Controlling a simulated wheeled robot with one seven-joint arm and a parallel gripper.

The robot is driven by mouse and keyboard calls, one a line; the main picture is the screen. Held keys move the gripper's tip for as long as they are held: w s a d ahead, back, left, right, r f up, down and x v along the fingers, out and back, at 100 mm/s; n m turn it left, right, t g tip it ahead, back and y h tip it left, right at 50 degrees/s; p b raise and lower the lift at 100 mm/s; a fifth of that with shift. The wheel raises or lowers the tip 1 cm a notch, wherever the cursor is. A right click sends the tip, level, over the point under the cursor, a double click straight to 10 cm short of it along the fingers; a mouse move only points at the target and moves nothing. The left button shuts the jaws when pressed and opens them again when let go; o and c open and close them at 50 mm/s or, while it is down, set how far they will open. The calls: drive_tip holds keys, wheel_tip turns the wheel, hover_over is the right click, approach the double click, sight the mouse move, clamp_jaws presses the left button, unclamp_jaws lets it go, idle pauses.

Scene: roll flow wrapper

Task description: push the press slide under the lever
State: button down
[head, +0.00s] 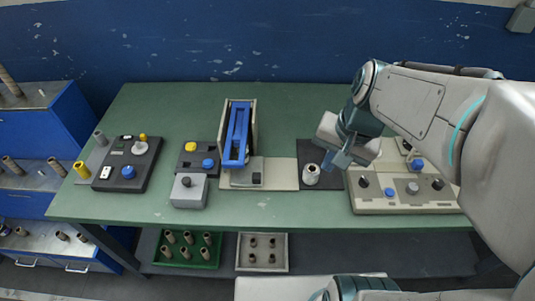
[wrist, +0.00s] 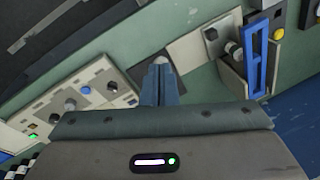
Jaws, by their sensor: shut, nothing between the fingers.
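The press has a tall blue lever (head: 237,138) in a grey upright frame, and the lever also shows in the wrist view (wrist: 257,58). A grey block with a dark top patch, which looks like the press slide (head: 247,174), sits at the foot of the lever on a cream base strip (head: 283,174). I cannot tell for sure that this block is the slide. My gripper (head: 333,163) is shut and empty, above the dark plate, right of the cylinder and apart from the lever.
A cream control panel (head: 405,195) with knobs lies right of my gripper. A grey button box (head: 189,191) and dark control boxes (head: 127,165) stand left of the press. Green table is clear in front of the strip. Trays (head: 262,252) sit on the shelf below.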

drive_tip(key=w+a+f+m+g+y+b, duration=0.15)
drive_tip(key=w+f+m+y+b, duration=0.3)
drive_tip(key=w+f+m, duration=0.5)
drive_tip(key=m+y+b, duration=0.3)
drive_tip(key=m, duration=0.1)
approach(261, 179)
drive_tip(key=f, duration=0.4)
drive_tip(key=shift+w+f, duration=0.2)
drive_tip(key=shift+f, duration=0.05)
drive_tip(key=a, duration=0.3)
drive_tip(key=shift+a+f, duration=0.1)
drive_tip(key=shift+a, duration=0.1)
drive_tip(key=shift+w+a, duration=0.1)
drive_tip(key=shift+a, duration=0.4)
